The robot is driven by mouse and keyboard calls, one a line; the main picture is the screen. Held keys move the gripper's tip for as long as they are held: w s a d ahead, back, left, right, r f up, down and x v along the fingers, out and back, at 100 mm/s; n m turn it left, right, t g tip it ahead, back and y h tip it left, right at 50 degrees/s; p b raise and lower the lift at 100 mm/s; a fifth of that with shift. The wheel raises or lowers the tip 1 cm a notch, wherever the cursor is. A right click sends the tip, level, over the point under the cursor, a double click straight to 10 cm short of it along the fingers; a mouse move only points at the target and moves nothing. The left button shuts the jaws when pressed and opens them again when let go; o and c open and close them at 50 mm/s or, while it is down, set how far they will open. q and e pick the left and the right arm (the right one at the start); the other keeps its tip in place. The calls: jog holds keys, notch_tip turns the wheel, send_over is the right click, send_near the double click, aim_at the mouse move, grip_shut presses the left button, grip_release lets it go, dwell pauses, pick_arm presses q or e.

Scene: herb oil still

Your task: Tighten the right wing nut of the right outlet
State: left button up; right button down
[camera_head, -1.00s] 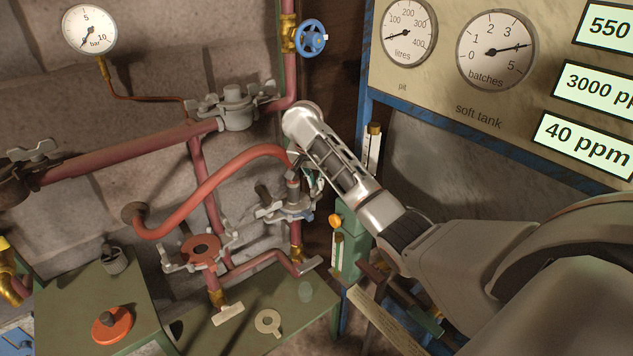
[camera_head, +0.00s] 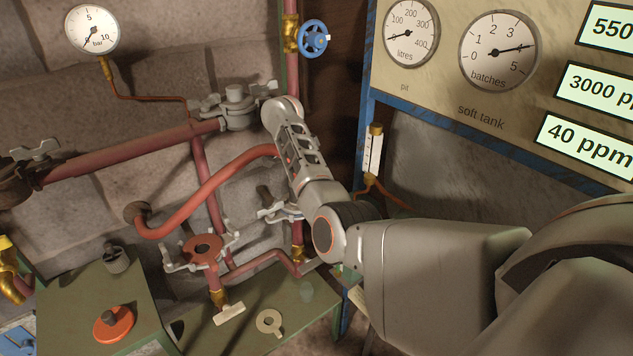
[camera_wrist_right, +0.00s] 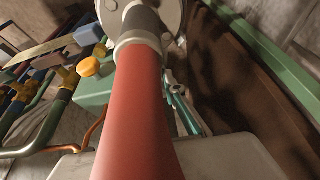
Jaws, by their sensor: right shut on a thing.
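In the right wrist view the red hose (camera_wrist_right: 138,110) crosses the middle and meets a grey collar and the outlet's clamp (camera_wrist_right: 172,14) at the top. My left gripper is not in view.
The left outlet (camera_head: 203,250) stands open with its wing nuts spread. A flat ring (camera_head: 269,321) lies on the green bench (camera_head: 245,338). A gauge panel (camera_head: 450,85) is at upper right. A blue valve wheel (camera_head: 313,38) and upper clamp (camera_head: 236,108) are above.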

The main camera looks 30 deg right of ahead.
dwell(0.4)
jog(key=c, duration=2.1)
grip_release()
jog(key=shift+c, duration=0.2)
jog(key=shift+d, duration=0.1)
